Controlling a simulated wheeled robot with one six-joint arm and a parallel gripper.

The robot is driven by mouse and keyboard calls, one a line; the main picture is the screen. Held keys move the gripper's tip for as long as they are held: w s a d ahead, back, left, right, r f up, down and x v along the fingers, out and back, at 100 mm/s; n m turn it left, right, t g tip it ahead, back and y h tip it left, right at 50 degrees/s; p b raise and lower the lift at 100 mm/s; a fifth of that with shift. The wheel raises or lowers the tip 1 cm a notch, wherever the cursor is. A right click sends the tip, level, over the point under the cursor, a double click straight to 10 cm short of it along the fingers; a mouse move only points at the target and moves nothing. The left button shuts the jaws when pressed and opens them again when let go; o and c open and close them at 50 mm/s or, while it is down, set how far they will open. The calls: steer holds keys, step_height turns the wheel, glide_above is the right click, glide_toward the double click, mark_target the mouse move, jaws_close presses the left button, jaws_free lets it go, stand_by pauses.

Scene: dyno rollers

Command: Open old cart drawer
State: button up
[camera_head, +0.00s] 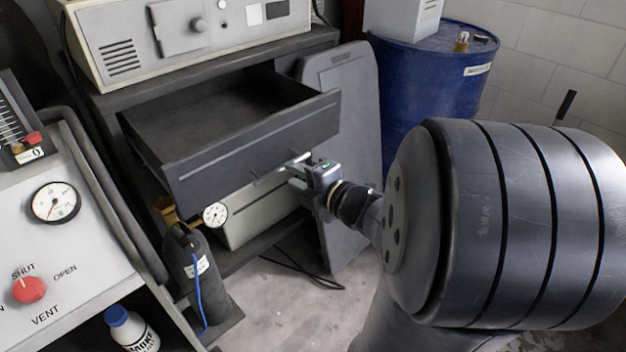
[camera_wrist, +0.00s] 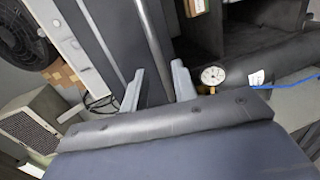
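The old cart's dark grey drawer (camera_head: 245,150) stands pulled well out below the cart top, with its empty inside showing. A thin metal handle (camera_head: 297,160) shows at its front, toward the right end. My gripper (camera_head: 287,172) is at the drawer front beside this handle. In the wrist view the two fingers of my gripper (camera_wrist: 157,78) stand apart with a clear gap, close to the dark drawer front (camera_wrist: 110,40). I cannot tell whether either finger touches the handle.
A beige instrument box (camera_head: 190,40) sits on the cart. A black bottle with a gauge (camera_head: 195,265) stands below the drawer, with a blue hose. A blue drum (camera_head: 425,90) and a grey panel (camera_head: 345,110) are right of it. A control console (camera_head: 70,260) is at left.

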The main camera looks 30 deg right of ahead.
mark_target(283, 170)
steer(key=shift+p+v, duration=0.5)
steer(key=shift+v, duration=2.3)
steer(key=shift+w+a, duration=0.1)
steer(key=shift+b+x, duration=1.3)
steer(key=shift+x, duration=4.3)
